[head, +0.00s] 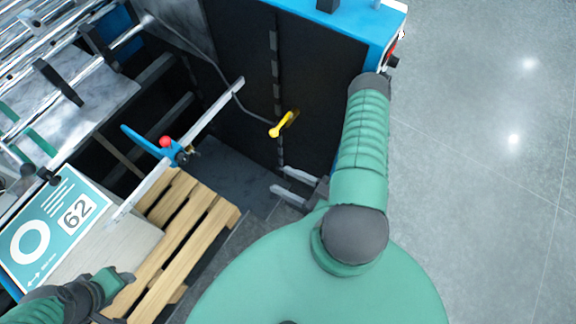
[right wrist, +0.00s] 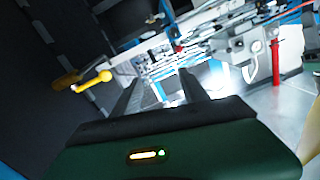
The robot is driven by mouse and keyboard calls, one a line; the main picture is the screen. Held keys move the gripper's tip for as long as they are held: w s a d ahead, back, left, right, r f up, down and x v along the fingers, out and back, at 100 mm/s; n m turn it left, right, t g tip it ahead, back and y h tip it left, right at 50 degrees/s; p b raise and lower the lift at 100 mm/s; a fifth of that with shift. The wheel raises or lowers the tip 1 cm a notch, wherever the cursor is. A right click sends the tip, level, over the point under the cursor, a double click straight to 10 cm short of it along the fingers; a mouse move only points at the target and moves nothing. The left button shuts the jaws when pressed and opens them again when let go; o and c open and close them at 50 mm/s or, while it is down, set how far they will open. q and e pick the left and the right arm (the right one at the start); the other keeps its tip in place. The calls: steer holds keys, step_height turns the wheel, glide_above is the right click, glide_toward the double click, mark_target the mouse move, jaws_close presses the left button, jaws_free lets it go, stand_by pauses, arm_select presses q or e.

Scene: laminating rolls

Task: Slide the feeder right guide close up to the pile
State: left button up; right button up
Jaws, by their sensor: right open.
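The feeder right guide looks like the blue piece with a red knob (head: 172,150) on a long metal bar (head: 205,110). Its red knob also shows in the right wrist view (right wrist: 178,48). The pile (head: 128,240), with a printed "62" sheet (head: 45,230) on top, stands at lower left. The guide is apart from the pile, up and right of it in the head view. My right gripper (head: 277,180) is open and empty, its fingers pointing left, right of the guide. My left gripper (head: 115,282) is low beside the pile; its fingers are unclear.
A wooden pallet (head: 190,220) lies under the pile. A dark machine panel (head: 310,80) with a yellow handle (head: 283,124) stands beyond my right gripper. The yellow handle is at left in the right wrist view (right wrist: 92,82). Grey floor (head: 480,150) at right is clear.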

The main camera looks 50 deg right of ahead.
arm_select(q)
steer(key=shift+w+a+f, duration=0.1)
steer(key=shift+w+a, duration=0.05)
steer(key=shift+a, duration=0.2)
